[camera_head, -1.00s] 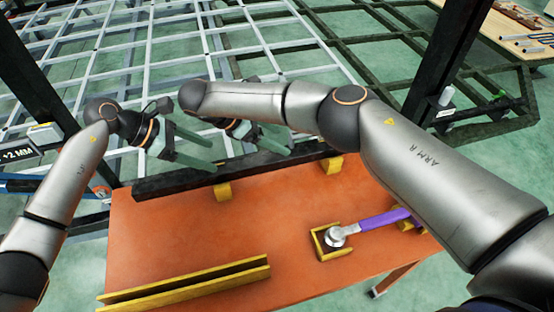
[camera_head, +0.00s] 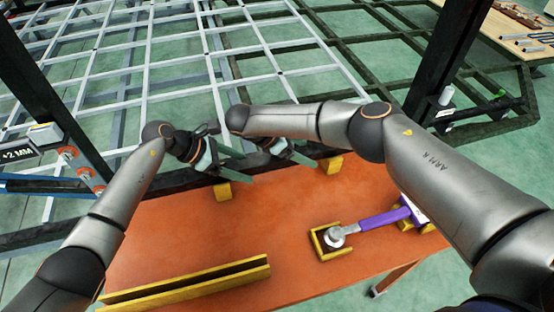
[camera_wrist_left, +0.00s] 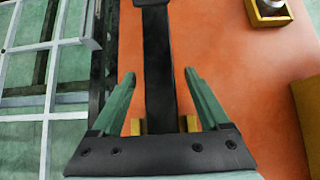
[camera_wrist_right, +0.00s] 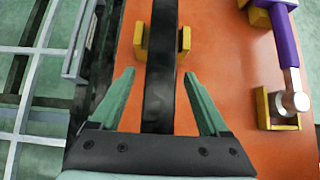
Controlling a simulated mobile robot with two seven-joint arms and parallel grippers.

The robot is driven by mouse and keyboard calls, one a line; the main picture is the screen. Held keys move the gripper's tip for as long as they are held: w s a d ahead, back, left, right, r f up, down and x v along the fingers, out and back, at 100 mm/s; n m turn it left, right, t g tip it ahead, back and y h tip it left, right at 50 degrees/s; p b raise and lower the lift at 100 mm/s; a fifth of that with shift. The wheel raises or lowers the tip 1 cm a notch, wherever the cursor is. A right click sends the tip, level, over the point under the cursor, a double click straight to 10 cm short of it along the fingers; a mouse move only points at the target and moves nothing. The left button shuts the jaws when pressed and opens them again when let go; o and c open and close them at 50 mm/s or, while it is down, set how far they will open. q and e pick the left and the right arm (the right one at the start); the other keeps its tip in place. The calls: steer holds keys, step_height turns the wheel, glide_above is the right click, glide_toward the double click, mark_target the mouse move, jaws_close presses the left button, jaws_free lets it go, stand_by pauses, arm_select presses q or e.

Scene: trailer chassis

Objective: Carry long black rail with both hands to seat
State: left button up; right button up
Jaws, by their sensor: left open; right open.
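The long black rail (camera_head: 190,183) lies along the far edge of the orange table, at the yellow rests; my grippers and forearms hide part of it. My left gripper (camera_head: 245,166) is open over the rail. In the left wrist view, the rail (camera_wrist_left: 157,95) runs between the two green fingers, with gaps on both sides. My right gripper (camera_head: 308,160) is open farther right along the rail. In the right wrist view, the rail (camera_wrist_right: 160,100) also passes between the spread fingers. How deep the fingers reach around it I cannot tell.
The orange table (camera_head: 290,220) carries yellow rests (camera_head: 223,191), a purple-handled tool (camera_head: 384,219) in yellow holders and a long yellow channel (camera_head: 190,282) at front left. Beyond lies a pale lattice frame (camera_head: 150,70). Dark posts (camera_head: 445,60) stand at both sides. The table's middle is clear.

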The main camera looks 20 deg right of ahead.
arm_select(q)
jaws_close()
arm_select(e)
jaws_close()
stand_by(0.9)
arm_select(q)
steer(key=shift+w+r, duration=0.1)
steer(key=shift+r, duration=0.2)
arm_select(e)
steer(key=shift+w+r, duration=0.1)
steer(key=shift+r, duration=0.15)
